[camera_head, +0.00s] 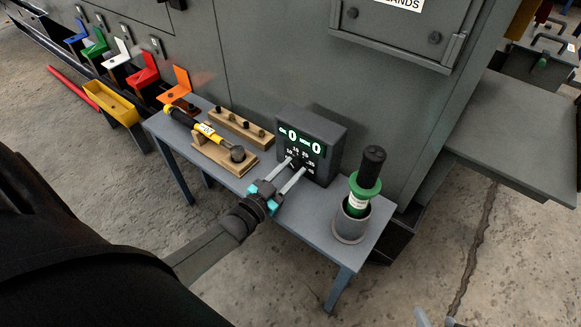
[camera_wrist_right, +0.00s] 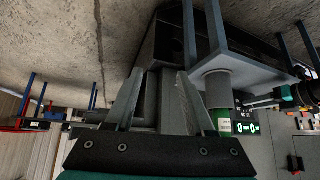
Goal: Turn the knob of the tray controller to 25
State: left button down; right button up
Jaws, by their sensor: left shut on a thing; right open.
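The tray controller (camera_head: 320,129) is a dark grey box on the small table, with a lit display reading 0 and 0 and small white scale marks below it. My left gripper (camera_head: 294,169) has its two fingers at the lower front of the controller, shut on its knob, which is mostly hidden between the fingertips. The controller's display (camera_wrist_right: 247,129) also shows in the right wrist view, with my left gripper (camera_wrist_right: 287,96) in front of it. My right gripper (camera_wrist_right: 158,98) is open and empty, away from the controller; only its fingertips show at the bottom of the head view.
A green-collared black-handled tool (camera_head: 366,184) stands in a grey cup (camera_head: 350,226) right of the controller. A yellow-black tool (camera_head: 207,132) lies on a wooden stand to the left, beside a wooden block with pegs (camera_head: 240,128). The grey table (camera_head: 318,228) has bare room at its front.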

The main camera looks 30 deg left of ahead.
pick_arm(q)
jog(key=m, duration=0.6)
jog(key=shift+d+f+m+p, duration=0.1)
jog(key=shift+m+p, duration=0.2)
jog(key=shift+p, duration=0.05)
jog(key=m, duration=0.3)
jog(key=shift+m, duration=1.4)
pick_arm(e)
jog(key=shift+s+d+r+g+h, duration=0.2)
jog(key=shift+s+d+g+h, duration=0.1)
jog(key=shift+s+d+g, duration=0.35)
pick_arm(q)
jog(key=shift+c, duration=2.3)
grip_release()
pick_arm(e)
jog(key=shift+f, duration=0.1)
